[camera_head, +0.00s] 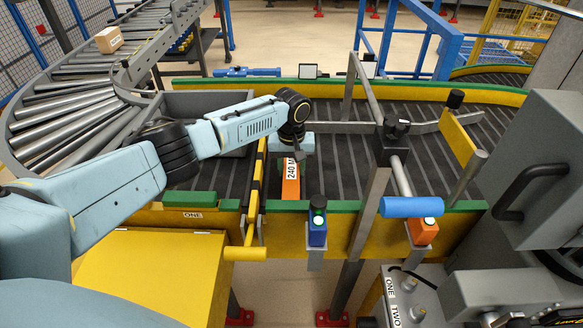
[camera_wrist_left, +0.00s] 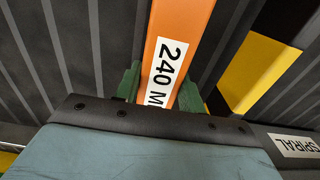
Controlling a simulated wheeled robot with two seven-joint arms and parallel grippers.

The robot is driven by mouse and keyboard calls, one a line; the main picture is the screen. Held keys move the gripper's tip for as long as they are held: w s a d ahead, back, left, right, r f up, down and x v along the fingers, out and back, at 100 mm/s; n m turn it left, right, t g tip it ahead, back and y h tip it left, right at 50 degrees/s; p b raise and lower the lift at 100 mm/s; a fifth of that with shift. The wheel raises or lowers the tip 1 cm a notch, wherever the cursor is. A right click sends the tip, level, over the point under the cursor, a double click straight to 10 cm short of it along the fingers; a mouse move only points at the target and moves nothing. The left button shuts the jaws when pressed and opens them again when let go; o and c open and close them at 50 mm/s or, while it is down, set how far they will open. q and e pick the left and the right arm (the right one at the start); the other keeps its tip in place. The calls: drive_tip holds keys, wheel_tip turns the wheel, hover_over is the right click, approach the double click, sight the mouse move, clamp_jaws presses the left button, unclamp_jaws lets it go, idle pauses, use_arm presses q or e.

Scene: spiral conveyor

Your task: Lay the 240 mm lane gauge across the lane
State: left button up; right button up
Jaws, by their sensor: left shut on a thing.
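The orange lane gauge (camera_head: 290,188) carries a white "240 M…" label; the rest of the label is hidden. It is above the dark slatted lane (camera_head: 232,180), pointing toward the near green-topped rail (camera_head: 344,206). My left gripper (camera_head: 298,150) is over its far part, which the gripper hides in the head view. In the left wrist view, the green fingers (camera_wrist_left: 160,88) are shut on either side of the gauge (camera_wrist_left: 182,22). I cannot tell whether the gauge touches the lane. My right gripper is not in view.
A yellow and black bar (camera_head: 254,190) crosses the lane just left of the gauge. A grey post and bar (camera_head: 372,190) stand to the right, beside a blue cylinder (camera_head: 411,207). A blue button box (camera_head: 317,228) sits on the near rail. A carton (camera_head: 109,40) rests on the roller conveyor.

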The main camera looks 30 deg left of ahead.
sight(291, 166)
use_arm(q)
drive_tip(key=o, duration=1)
wheel_tip(291, 166, up, 12)
drive_tip(key=shift+r+p, duration=0.15)
drive_tip(key=shift+p, duration=0.65)
